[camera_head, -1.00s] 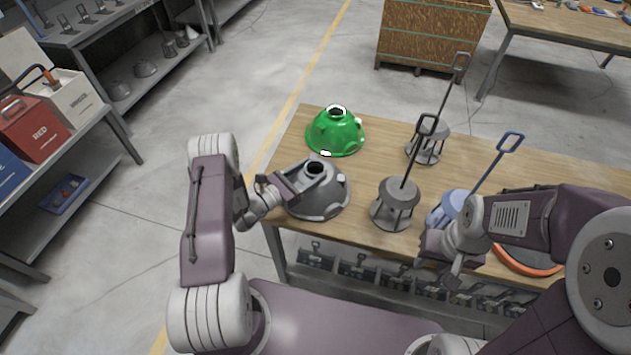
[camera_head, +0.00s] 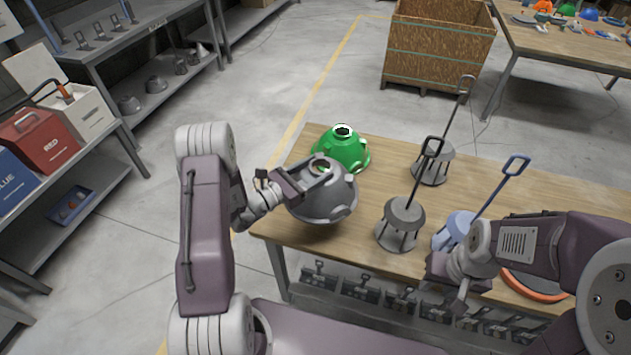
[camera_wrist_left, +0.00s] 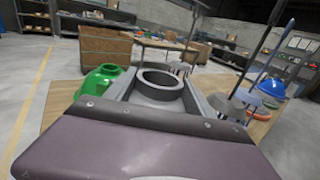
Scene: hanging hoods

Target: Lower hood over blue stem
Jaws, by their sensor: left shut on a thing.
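A grey hood (camera_head: 322,201) is held in my left gripper (camera_head: 309,177), which is shut on its upper collar. The hood looks raised off the table and partly covers the green hood behind it. Its ring-shaped collar (camera_wrist_left: 160,83) shows between the fingers in the left wrist view. The blue stem (camera_head: 497,186) stands on the right of the table, a tall rod with a loop handle on a pale blue base (camera_head: 455,228). My right gripper (camera_head: 455,285) is beside the blue base at the table's front edge; its fingers are too unclear to tell open from shut.
A green hood (camera_head: 343,148) sits at the table's back left. A dark grey stem (camera_head: 401,218) stands between the held hood and the blue stem, with another grey stem (camera_head: 435,160) behind. An orange-rimmed round thing (camera_head: 537,286) lies under my right arm.

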